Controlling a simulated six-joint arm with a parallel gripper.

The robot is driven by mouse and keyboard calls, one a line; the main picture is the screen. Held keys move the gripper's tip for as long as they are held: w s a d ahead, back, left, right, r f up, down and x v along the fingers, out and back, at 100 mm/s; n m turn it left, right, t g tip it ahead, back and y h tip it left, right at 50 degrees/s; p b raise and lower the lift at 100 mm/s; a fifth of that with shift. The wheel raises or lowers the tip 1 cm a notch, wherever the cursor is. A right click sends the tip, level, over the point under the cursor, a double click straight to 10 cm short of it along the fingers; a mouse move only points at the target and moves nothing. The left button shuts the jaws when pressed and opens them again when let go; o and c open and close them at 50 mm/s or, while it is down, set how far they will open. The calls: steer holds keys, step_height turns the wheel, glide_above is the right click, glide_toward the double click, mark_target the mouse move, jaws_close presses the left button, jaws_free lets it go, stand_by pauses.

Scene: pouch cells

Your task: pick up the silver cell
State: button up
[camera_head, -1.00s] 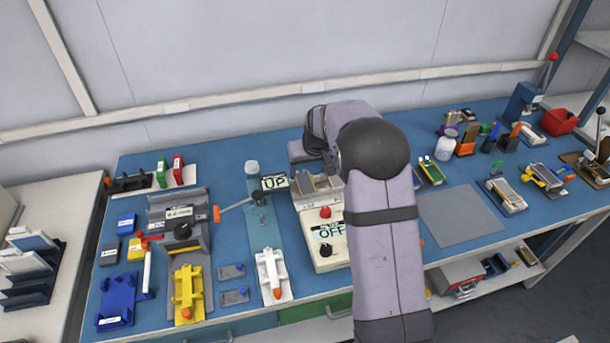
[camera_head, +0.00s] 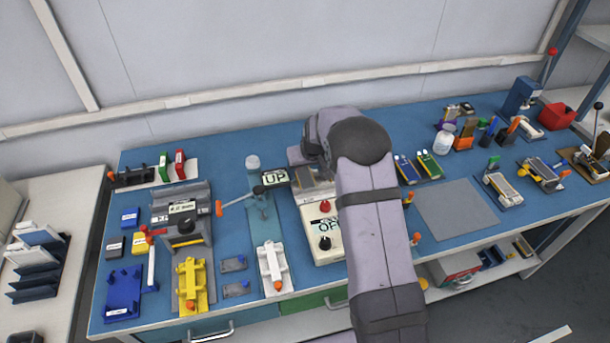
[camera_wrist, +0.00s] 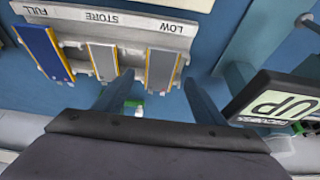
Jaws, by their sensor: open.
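In the wrist view, a pale rack (camera_wrist: 120,22) labelled FULL, STORE and LOW holds flat cells with yellow edges. One silver cell (camera_wrist: 160,69) sits in the LOW slot and another silver cell (camera_wrist: 103,61) in the STORE slot. A blue cell (camera_wrist: 44,52) is in the FULL slot. My gripper (camera_wrist: 156,84) is open, its two fingers apart on the near side of the rack. The LOW silver cell lies roughly ahead of the gap between them, with nothing held. In the head view my arm hides the gripper and most of the rack.
An UP sign (camera_wrist: 280,100) stands close to the right finger in the wrist view. In the head view, a white box with an OFF label (camera_head: 322,236) is in front of the rack. A bare grey mat (camera_head: 457,208) lies to the right.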

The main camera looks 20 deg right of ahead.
mark_target(304, 176)
steer(key=shift+x, duration=1.15)
steer(key=c, duration=1.1)
steer(key=shift+r, duration=0.1)
